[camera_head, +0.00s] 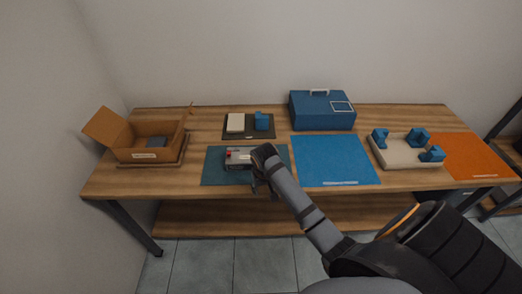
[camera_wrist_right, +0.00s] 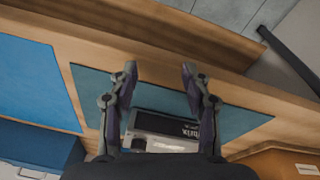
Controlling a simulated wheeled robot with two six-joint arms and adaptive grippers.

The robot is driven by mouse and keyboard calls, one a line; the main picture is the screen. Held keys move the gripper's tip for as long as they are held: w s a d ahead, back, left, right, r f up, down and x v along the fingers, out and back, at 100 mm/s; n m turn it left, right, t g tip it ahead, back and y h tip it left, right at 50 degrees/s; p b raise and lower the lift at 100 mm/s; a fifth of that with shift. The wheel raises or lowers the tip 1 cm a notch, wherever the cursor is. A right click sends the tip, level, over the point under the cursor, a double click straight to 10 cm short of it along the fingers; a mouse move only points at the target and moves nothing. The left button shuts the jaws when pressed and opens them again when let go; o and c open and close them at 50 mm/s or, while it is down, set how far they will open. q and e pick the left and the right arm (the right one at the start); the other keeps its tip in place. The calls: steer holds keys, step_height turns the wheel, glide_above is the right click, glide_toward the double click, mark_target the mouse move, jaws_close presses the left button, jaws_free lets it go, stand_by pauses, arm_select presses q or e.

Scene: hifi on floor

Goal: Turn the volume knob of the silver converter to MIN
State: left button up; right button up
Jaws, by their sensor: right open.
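The silver converter (camera_head: 236,161) lies on the dark teal mat (camera_head: 213,172) on the workbench, with a small red part on its left side. My right gripper (camera_head: 261,188) is beside its right end and hides part of it. In the right wrist view the converter's light top and black, lettered face (camera_wrist_right: 165,126) show between and below my open fingers (camera_wrist_right: 160,70). The fingers are empty. I cannot make out the volume knob or its setting. My left gripper is not in view.
A blue mat (camera_head: 332,160) lies right of the teal mat. An open orange box (camera_head: 150,141) stands at the left. A blue case (camera_head: 322,112) and a dark tray (camera_head: 248,134) are behind. A beige tray (camera_head: 404,157) with blue blocks and an orange mat (camera_head: 468,155) are at the right.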

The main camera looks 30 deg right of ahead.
steer(key=w+d+r+m+g+y, duration=0.1)
steer(key=w+d+r+m, duration=0.25)
steer(key=w+r, duration=0.3)
steer(key=w+d+r+m+g, duration=0.1)
steer(key=w+d+r+m, duration=0.1)
steer(key=w+d+r, duration=0.35)
steer(key=f, duration=0.2)
steer(key=a+f+p, duration=0.1)
steer(key=f, duration=0.2)
steer(key=w+a+f, duration=0.1)
steer(key=f, duration=0.2)
steer(key=shift+r, duration=0.1)
jaws_close()
